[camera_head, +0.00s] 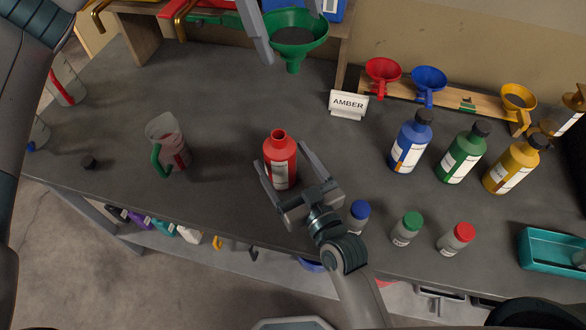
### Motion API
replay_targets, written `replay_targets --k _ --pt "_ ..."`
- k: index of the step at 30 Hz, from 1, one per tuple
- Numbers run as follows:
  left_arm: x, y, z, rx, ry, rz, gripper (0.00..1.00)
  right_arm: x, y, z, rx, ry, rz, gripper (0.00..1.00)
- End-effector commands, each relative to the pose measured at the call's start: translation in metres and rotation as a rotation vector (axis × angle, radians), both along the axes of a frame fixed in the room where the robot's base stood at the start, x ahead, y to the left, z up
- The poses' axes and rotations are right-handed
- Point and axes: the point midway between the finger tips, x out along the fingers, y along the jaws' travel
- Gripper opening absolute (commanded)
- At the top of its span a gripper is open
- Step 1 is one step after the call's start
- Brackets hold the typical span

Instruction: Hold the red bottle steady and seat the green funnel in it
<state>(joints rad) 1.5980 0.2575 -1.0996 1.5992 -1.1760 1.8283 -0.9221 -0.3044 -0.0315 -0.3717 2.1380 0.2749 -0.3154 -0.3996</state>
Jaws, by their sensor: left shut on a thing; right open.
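The red bottle (280,165) stands upright and uncapped on the dark bench. My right gripper (281,156) is open, with one finger on each side of the bottle; I cannot tell whether either finger touches it. The green funnel (300,30) is at the top of the view, spout down, above the bench and behind the bottle. My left gripper (257,30) is shut on the green funnel at its left side; its upper part is cut off by the top edge.
A rack (455,98) at the back right holds red, blue and yellow funnels. Blue (409,145), green (463,155) and yellow bottles stand right. An AMBER sign (348,104) stands behind. Several small capped jars line the front edge. A clear jug (168,140) stands left.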

Motion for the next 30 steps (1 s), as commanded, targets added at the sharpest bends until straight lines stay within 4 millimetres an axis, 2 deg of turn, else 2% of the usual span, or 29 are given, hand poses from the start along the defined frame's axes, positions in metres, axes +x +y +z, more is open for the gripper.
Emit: replay_targets --k 6,18,20,24,25,30 --pt "0.000 0.000 0.000 0.000 0.000 0.000 0.52 0.019 0.008 0.000 -0.001 0.000 -0.001 0.78" --pt "0.000 0.000 0.000 0.000 0.000 0.000 0.52 0.023 0.010 0.000 -0.001 0.000 0.000 0.78" --pt "0.000 0.000 0.000 0.000 0.000 0.000 0.52 0.023 0.010 0.000 -0.001 0.000 0.000 0.66" --pt "0.000 0.000 0.000 0.000 0.000 0.000 0.52 0.023 0.010 0.000 -0.001 0.000 0.000 0.32" --pt "0.000 0.000 0.000 0.000 0.000 0.000 0.52 0.023 0.010 0.000 -0.001 0.000 0.000 0.29" --pt "0.001 0.001 -0.004 0.000 0.001 -0.001 0.52 0.023 0.010 0.000 -0.001 0.000 0.000 0.29"
